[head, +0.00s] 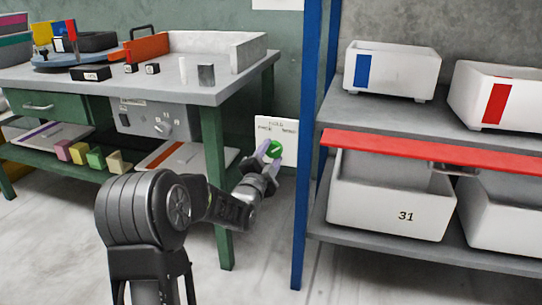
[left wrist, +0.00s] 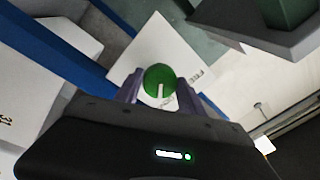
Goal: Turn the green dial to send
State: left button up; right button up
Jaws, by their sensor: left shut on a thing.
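The green dial (head: 274,148) sits on a white panel (head: 287,128) low on the wall, between the green workbench and the blue rack post. The panel has printed words, too small to read surely in the head view. My left gripper (head: 270,153) reaches the dial, one finger on each side. In the left wrist view the green dial (left wrist: 160,81) with a pale pointer mark shows between the purple-grey fingers (left wrist: 155,88), which are shut on it. The white panel (left wrist: 150,50) appears tilted behind it. My right gripper is not in view.
The workbench (head: 208,95) stands left, with its green leg (head: 217,190) close to my left arm. The blue rack post (head: 310,150) stands just right of the panel.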

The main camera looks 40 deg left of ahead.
pick_arm(q)
jog(key=o, duration=1.4)
jog(key=shift+c, duration=0.2)
jog(key=p+v, duration=0.2)
jog(key=v, duration=0.5)
jog(key=shift+s, duration=0.45)
jog(key=shift+d+f, duration=0.1)
